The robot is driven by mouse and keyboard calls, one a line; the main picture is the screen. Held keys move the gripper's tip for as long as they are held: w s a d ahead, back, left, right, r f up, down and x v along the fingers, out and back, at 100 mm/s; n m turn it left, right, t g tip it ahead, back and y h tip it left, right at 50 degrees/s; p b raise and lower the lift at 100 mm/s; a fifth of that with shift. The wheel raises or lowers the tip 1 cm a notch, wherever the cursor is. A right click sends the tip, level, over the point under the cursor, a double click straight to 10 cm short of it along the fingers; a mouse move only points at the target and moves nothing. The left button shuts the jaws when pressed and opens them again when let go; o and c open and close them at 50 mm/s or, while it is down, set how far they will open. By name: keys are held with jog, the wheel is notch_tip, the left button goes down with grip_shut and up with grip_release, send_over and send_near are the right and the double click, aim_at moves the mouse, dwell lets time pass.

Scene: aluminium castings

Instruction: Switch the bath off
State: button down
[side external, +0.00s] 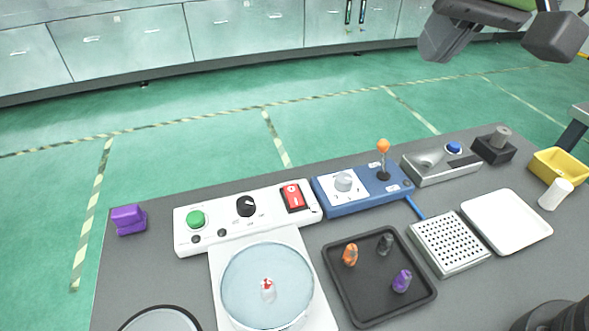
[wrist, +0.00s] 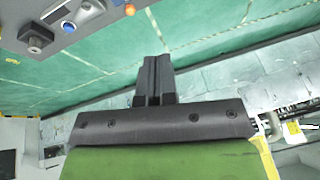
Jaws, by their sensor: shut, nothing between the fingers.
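The bath is a round basin of clear liquid (side external: 240,292) on a white base, with a small red-and-white piece in it. Behind it, a white control panel (side external: 222,236) carries a green button (side external: 196,219), a black knob (side external: 245,206) and a red rocker switch (side external: 294,197) with white marks. I cannot tell which way the rocker is pressed. My gripper (side external: 437,42) is high at the upper right, well away from the panel. In the wrist view, my gripper's fingers (wrist: 157,62) are together and empty. The bath and its panel are not visible there.
A blue box (side external: 352,203) with a dial and an orange-tipped lever (side external: 383,147) stands right of the panel. A black tray (side external: 338,278) holds small castings. A perforated block (side external: 465,262), white tray (side external: 520,236) and yellow bin (side external: 548,165) lie right. A purple block (side external: 128,219) sits left.

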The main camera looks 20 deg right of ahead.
aim_at(292, 187)
jog(key=w+a+f+n+h, duration=0.1)
jog(key=w+a+f, duration=0.4)
jog(key=a+f, duration=0.6)
jog(key=shift+a+f+n, duration=0.4)
jog(key=shift+a, duration=0.5)
jog(key=x, duration=0.4)
jog(key=s+x, duration=0.1)
jog(key=x, duration=0.9)
jog(key=shift+s+d+f, duration=0.1)
jog(key=shift+s+f, duration=0.05)
jog(key=shift+f, duration=0.05)
